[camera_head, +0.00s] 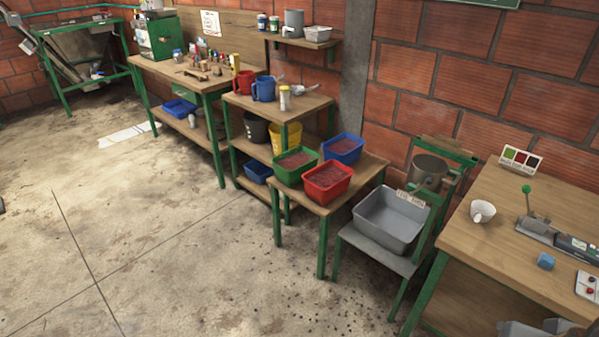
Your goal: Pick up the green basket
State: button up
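The green basket (296,165) stands upright on a low wooden table (316,205) with green legs, near the middle of the view. It is filled with small reddish-brown pieces, likely coffee cherries or beans. A red basket (327,181) stands close to it at the front right, and a blue basket (343,148) stands behind it to the right. Both hold similar contents. The near side and rim of the green basket are in plain sight. My gripper does not show in this view.
A grey tub (389,221) sits on a stand right of the low table. A taller bench (279,104) with red and blue jugs adjoins its left. A wooden table (506,229) stands at right. The concrete floor (160,240) in front is clear.

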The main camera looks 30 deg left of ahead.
aim_at(290, 166)
jog(key=u, duration=1)
